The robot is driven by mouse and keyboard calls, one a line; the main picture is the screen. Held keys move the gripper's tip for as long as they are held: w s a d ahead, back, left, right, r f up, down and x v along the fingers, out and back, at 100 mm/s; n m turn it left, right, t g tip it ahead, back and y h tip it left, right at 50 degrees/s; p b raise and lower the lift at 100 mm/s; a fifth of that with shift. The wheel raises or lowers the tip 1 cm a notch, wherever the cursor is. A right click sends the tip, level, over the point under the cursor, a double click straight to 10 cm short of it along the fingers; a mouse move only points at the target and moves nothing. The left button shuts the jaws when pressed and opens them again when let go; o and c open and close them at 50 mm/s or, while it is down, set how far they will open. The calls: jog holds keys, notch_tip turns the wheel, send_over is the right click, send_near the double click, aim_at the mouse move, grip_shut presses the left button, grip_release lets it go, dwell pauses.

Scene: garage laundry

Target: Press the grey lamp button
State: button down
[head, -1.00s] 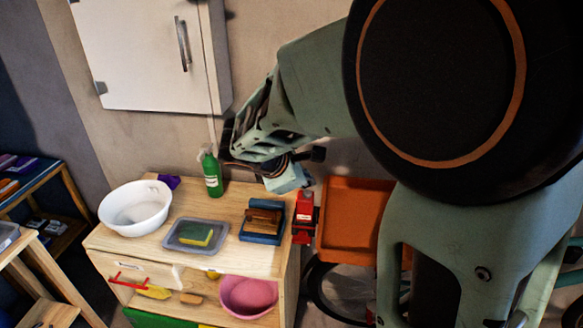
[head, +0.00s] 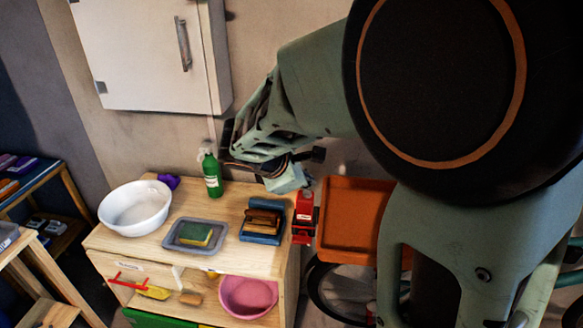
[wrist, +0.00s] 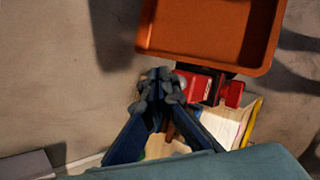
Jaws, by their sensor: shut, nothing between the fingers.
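I cannot make out a grey lamp button in either view. My gripper (wrist: 160,88) is shut and empty in the wrist view, its dark fingertips together. Beyond them are a red device (wrist: 197,84) and the orange tray (wrist: 205,58). In the head view, the end of my arm is above the right end of the wooden bench (head: 115,240), close to the wall, and my own arm hides most of the fingers.
On the bench stand a white bowl (head: 134,216), a green spray bottle (head: 212,178), a grey tray (head: 172,240) with a sponge, and a blue-based block (head: 262,237). The orange tray (head: 348,240) is to its right. A white cabinet (head: 140,50) hangs on the wall.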

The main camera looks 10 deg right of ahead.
aim_at(307, 194)
jog(key=shift+f+b, duration=0.3)
jog(key=shift+f, duration=0.1)
jog(key=shift+f+b, duration=0.45)
dwell(0.5)
jog(key=shift+r, duration=0.1)
jog(key=shift+r+p, duration=0.7)
jog(key=shift+r, duration=0.15)
notch_tip(307, 194, up, 6)
jog(key=p, duration=0.5)
